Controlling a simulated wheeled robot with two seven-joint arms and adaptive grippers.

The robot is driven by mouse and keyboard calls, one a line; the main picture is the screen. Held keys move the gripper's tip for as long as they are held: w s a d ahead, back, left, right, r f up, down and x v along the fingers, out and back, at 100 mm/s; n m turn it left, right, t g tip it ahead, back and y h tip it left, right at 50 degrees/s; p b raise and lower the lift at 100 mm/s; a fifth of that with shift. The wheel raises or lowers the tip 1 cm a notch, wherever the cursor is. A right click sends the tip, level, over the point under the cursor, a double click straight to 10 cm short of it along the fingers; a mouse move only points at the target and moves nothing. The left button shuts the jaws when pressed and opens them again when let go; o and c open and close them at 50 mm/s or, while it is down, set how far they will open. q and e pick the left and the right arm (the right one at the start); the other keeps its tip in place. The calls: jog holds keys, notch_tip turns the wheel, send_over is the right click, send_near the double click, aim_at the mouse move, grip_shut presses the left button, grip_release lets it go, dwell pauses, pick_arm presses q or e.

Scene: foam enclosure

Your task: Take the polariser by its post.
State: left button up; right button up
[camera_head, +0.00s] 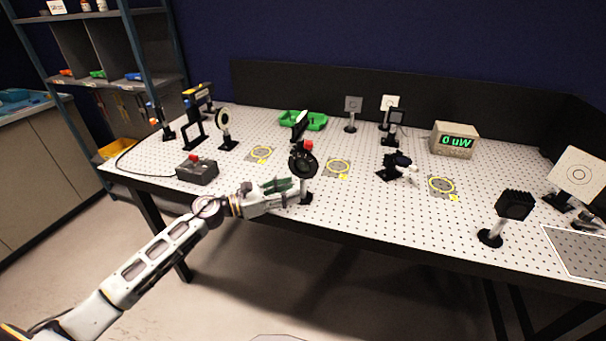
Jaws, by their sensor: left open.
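A dark round optic mount with a red mark on top, which looks like the polariser (303,162), stands near the front edge of the perforated table, left of centre. Its post runs down to a black base (306,199) and is mostly hidden by my gripper. My left gripper (299,187) reaches in low from the left, open, at post height just below the round mount. I cannot tell whether its fingers are around the post or beside it. My right gripper is not in view.
Yellow-ringed pads (338,168) mark the tabletop. A black-and-white mount (397,166) and a black square block on a post (514,206) stand to the right. A control box (197,170) sits left; a green tray (303,121) and power meter (454,140) stand behind.

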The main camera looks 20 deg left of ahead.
aim_at(303, 196)
pick_arm(q)
jog(key=shift+w+d, duration=0.1)
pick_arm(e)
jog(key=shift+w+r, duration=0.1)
pick_arm(q)
jog(key=shift+w+d, duration=0.3)
jog(key=shift+p+x, duration=0.5)
jog(key=shift+x, duration=0.9)
jog(key=shift+w+d, duration=0.4)
jog(key=shift+d, duration=0.05)
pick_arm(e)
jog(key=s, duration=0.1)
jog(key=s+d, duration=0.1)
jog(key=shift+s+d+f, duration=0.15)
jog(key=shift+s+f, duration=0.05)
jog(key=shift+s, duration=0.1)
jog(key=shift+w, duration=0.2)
pick_arm(q)
jog(key=shift+c, duration=0.2)
grip_shut()
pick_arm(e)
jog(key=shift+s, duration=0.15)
